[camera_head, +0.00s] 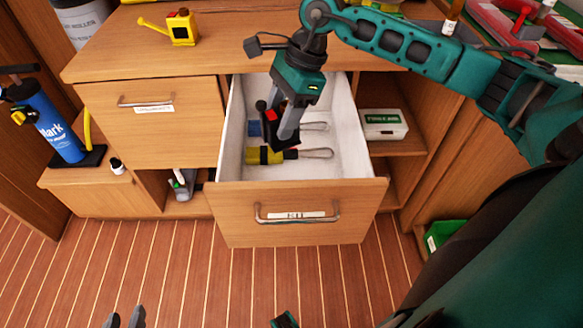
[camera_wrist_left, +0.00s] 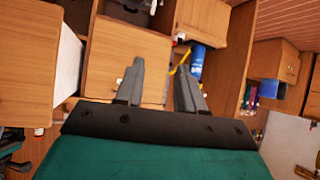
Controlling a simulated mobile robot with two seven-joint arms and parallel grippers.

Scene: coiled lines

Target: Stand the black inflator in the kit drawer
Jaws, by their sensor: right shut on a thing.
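The black inflator (camera_head: 269,129), with a red spot near its top, is inside the open kit drawer (camera_head: 300,211), roughly upright. My right gripper (camera_head: 287,125) reaches down into the drawer and is shut on the inflator; its fingers hide part of it. I cannot tell whether its base rests on the drawer floor. The drawer has white inner walls and a label on its wooden front. My left gripper (camera_head: 125,318) is low at the bottom edge, away from the drawer; in the left wrist view its fingers (camera_wrist_left: 160,88) are apart and empty.
Yellow and blue items with wire loops lie in the drawer beside the inflator. A blue pump (camera_head: 55,125) stands on the low shelf at left. A yellow can (camera_head: 181,30) sits on the worktop. A white box (camera_head: 384,124) is on the shelf right of the drawer.

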